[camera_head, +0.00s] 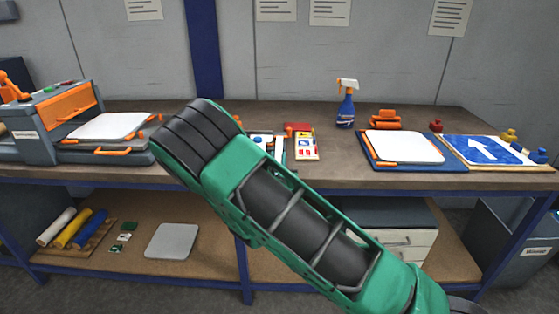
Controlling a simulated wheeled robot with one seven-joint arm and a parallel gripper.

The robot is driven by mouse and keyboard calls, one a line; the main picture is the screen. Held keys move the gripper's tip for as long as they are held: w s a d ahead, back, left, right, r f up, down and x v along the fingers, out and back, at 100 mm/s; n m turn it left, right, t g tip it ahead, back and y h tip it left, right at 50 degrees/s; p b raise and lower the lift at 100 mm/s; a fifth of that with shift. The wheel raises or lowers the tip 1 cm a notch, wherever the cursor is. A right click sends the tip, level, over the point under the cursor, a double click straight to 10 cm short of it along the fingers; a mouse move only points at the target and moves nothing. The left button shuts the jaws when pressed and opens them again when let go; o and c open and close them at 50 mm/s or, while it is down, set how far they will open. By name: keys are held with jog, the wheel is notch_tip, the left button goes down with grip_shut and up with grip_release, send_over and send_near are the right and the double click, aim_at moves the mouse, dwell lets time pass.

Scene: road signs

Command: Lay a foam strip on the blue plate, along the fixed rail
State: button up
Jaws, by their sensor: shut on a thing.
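My arm crosses the middle of the view, and its end and my gripper are not visible. A blue plate with a white arrow (515,157) lies flat at the bench's right end. Left of it, a blue base (455,166) carries a white panel (404,146) with orange pieces along its left and front edges. I cannot tell which is the task's blue plate or make out a fixed rail. I cannot identify a foam strip.
On the bench (335,180) stand a blue spray bottle (346,108), an orange tool (386,119), a small sign card (305,146) and a grey machine (50,122) with a white plate (109,126). Rolls (73,230) lie on the lower shelf. Bare bench shows before the spray bottle.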

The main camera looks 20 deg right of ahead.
jog(key=shift+f, duration=0.45)
jog(key=o, duration=1)
jog(key=shift+r, duration=0.6)
jog(key=v, duration=1.2)
